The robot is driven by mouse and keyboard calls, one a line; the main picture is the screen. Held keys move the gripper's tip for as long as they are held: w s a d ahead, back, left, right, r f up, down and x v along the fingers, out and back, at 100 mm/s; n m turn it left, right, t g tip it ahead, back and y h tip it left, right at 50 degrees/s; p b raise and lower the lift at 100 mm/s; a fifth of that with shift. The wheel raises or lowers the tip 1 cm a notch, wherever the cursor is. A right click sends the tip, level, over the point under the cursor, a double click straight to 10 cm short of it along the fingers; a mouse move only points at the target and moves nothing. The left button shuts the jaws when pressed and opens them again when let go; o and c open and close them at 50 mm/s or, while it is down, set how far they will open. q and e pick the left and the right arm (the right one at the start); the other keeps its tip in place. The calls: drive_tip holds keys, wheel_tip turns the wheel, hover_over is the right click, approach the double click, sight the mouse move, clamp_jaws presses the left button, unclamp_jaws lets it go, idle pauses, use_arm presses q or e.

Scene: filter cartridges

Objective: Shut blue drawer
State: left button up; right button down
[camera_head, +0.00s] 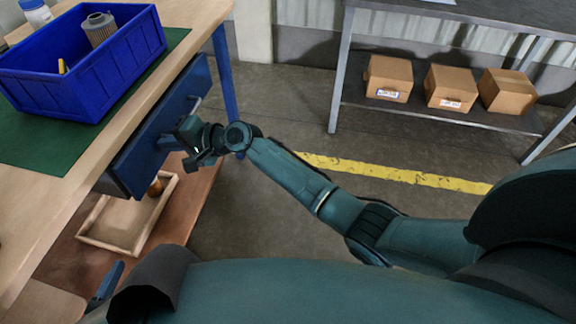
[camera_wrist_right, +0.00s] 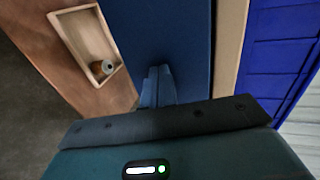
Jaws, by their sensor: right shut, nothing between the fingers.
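The blue drawer (camera_head: 135,160) is under the workbench top, at left in the head view. Its front panel lies close along the bench edge, and no drawer interior shows. A handle stands out from the front. My right gripper (camera_head: 168,143) is at the drawer front, fingers pointing at it. In the right wrist view, its shut, empty fingers (camera_wrist_right: 157,83) are against or just before the blue front (camera_wrist_right: 165,30); I cannot tell whether they touch.
A blue bin (camera_head: 90,95) holding a filter cartridge (camera_head: 99,29) stands on the green mat (camera_head: 30,145) above. A wooden tray (camera_head: 115,245) sits on the lower shelf. Cardboard boxes (camera_head: 450,88) are on a far rack. The floor to the right is open.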

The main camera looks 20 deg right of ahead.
use_arm(q)
drive_tip(key=shift+d+f, duration=0.25)
drive_tip(key=shift+d, duration=0.15)
use_arm(e)
drive_tip(key=shift+w+a+r, duration=0.15)
drive_tip(key=shift+w+a, duration=0.35)
drive_tip(key=shift+a, duration=0.2)
use_arm(q)
drive_tip(key=shift+w+r, duration=0.1)
use_arm(e)
drive_tip(key=shift+a+r, duration=0.1)
drive_tip(key=shift+r, duration=0.05)
